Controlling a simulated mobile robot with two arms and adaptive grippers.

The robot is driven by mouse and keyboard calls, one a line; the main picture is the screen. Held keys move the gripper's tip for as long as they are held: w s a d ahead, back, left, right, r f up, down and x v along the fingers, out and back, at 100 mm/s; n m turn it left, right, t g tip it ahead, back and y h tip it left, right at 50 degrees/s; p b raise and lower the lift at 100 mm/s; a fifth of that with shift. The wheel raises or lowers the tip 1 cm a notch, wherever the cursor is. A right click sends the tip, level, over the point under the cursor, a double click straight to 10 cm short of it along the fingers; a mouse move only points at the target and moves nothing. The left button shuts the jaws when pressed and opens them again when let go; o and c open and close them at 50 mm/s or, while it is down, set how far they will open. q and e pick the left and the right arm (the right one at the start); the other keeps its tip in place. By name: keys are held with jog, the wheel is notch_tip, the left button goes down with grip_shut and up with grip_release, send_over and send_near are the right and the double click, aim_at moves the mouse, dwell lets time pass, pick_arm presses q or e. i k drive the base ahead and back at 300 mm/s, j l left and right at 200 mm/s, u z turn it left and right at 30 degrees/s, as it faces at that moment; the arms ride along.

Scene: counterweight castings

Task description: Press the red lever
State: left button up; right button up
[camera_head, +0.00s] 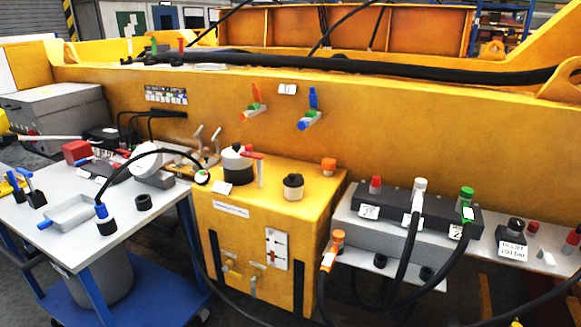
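A small red lever (252,155) sits on top of the yellow power unit (270,200), in the middle of the head view. It lies beside a white and black round cap (237,158), with a pale upright piece just below its right end. Another lever, orange-red (255,93) with a green and white base, is mounted on the yellow beam above. A blue lever (313,97) is beside it. Neither of my grippers can be made out in this view, and nothing is seen touching the red lever.
A white-topped blue cart (80,245) at the left holds a tray (72,212), a gauge (146,158) and tools. A grey manifold (390,236) with black hoses stands at the right. A long yellow beam (420,120) closes off the back.

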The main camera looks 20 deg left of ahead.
aim_at(114, 165)
jog(key=u, duration=1.9)
